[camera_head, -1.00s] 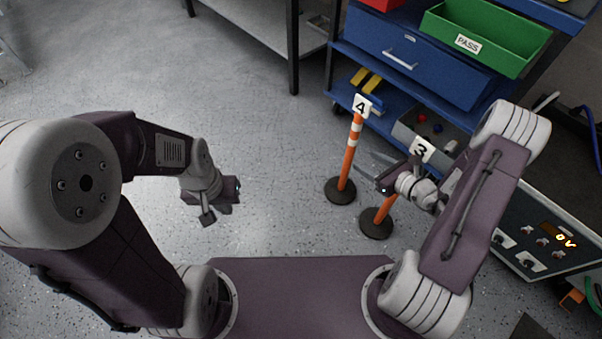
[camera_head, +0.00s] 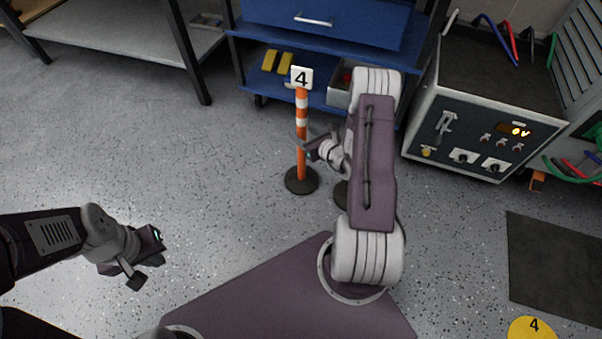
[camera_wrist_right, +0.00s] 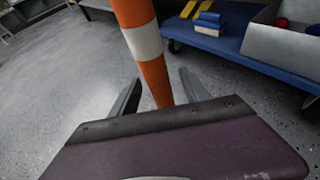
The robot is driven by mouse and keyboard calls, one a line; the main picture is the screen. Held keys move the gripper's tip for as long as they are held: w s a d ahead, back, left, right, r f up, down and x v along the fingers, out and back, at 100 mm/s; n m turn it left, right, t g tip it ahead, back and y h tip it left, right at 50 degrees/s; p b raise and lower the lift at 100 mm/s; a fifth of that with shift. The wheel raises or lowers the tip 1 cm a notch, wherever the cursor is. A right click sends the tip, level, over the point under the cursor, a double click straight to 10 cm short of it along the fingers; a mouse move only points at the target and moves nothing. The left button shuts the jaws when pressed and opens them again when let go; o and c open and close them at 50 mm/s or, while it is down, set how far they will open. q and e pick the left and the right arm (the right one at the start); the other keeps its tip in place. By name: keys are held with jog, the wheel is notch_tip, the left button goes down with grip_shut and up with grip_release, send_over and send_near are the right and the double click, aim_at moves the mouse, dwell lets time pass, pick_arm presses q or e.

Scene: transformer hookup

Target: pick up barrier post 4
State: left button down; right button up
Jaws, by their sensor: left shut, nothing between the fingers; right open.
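Barrier post 4 (camera_head: 301,146) stands upright on the floor, an orange and white post with a round dark base and a white plate marked 4 on top. In the right wrist view the post (camera_wrist_right: 150,62) rises between the two fingers of my right gripper (camera_wrist_right: 158,92). That gripper is open, with a gap showing on either side of the post. In the head view my right gripper (camera_head: 304,144) is at the post's middle height. My left gripper (camera_head: 155,245) is shut and empty, low at the left, well away from the post.
A second dark base (camera_head: 342,194) stands just right of post 4, its post hidden behind my right arm. A blue cart (camera_head: 262,87) is behind. A control cabinet (camera_head: 462,139) stands at the right, near a dark mat (camera_head: 555,270) and yellow floor marker 4 (camera_head: 533,329). The left floor is clear.

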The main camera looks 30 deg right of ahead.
jog(key=b+x, duration=0.2)
jog(key=x, duration=0.2)
jog(key=shift+w+a+r+b, duration=0.1)
jog(key=shift+w+a+b, duration=0.05)
jog(key=shift+w+b, duration=0.2)
pick_arm(q)
notch_tip(320, 180, down, 4)
jog(key=shift+r, duration=0.15)
pick_arm(e)
jog(key=shift+c, duration=0.3)
grip_shut()
jog(key=shift+r, duration=0.1)
